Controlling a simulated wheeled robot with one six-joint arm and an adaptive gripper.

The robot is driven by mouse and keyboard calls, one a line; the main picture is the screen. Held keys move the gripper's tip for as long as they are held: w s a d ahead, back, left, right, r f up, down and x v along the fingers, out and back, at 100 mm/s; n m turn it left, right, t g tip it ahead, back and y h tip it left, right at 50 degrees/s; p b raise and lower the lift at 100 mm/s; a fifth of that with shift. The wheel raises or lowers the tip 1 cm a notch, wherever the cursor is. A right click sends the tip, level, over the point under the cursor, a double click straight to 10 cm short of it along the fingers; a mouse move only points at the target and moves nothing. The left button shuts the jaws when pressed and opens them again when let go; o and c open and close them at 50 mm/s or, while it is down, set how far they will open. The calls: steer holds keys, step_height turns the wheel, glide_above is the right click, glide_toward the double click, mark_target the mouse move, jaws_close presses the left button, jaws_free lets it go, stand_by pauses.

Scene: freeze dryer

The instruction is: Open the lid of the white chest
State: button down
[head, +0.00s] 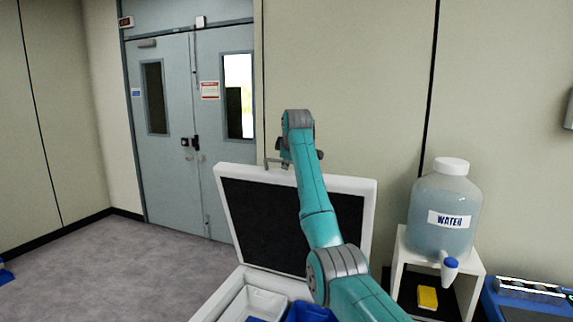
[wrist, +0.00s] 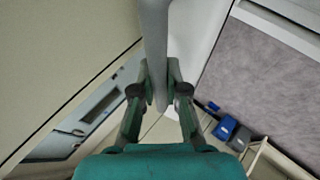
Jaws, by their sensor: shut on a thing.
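The white chest (head: 228,290) is at the bottom centre of the head view. Its lid (head: 352,185) stands raised and steeply tilted, with a dark inner panel and a white rim. My gripper (head: 280,163) is at the lid's top edge. In the wrist view my gripper (wrist: 159,85) is shut on a pale grey bar (wrist: 155,35), which appears to be the lid's handle or edge. My arm crosses in front of the lid and hides part of its panel and right side. A white bin (head: 262,300) and a blue bin show inside the chest.
A water jug (head: 445,205) with a tap stands on a white stand (head: 398,270) at the right, with a yellow item (head: 427,297) below. A blue device (head: 530,300) is at the far right. Grey double doors (head: 165,150) are behind. Open floor lies left.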

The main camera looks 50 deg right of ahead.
steer(key=c, duration=1.2)
jaws_free()
steer(key=v, duration=1.2)
steer(key=shift+a, duration=0.1)
steer(key=shift+f, duration=0.1)
